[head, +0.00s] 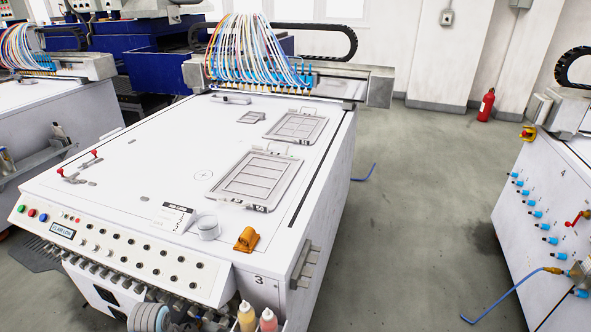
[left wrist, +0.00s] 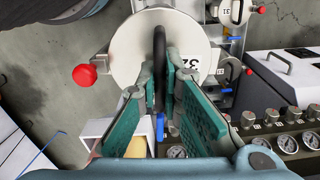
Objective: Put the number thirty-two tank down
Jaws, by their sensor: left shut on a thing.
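The number thirty-two tank (left wrist: 125,45) shows in the left wrist view as a round white top with a dark upright handle and a partly covered "32" label. A red knob (left wrist: 85,76) sticks out at its left side. My left gripper (left wrist: 160,78) has its teal pads closed on either side of the handle. The tank's underside is hidden, so I cannot tell whether it rests on anything. I cannot make out the tank in the head view. My right gripper is in neither view.
In the left wrist view, fittings marked 31 (left wrist: 228,14) stand close right of the tank, with gauges (left wrist: 287,143) below. The white machine marked 3 (head: 262,282) fills the middle of the head view. Bare grey floor (head: 400,210) lies to its right.

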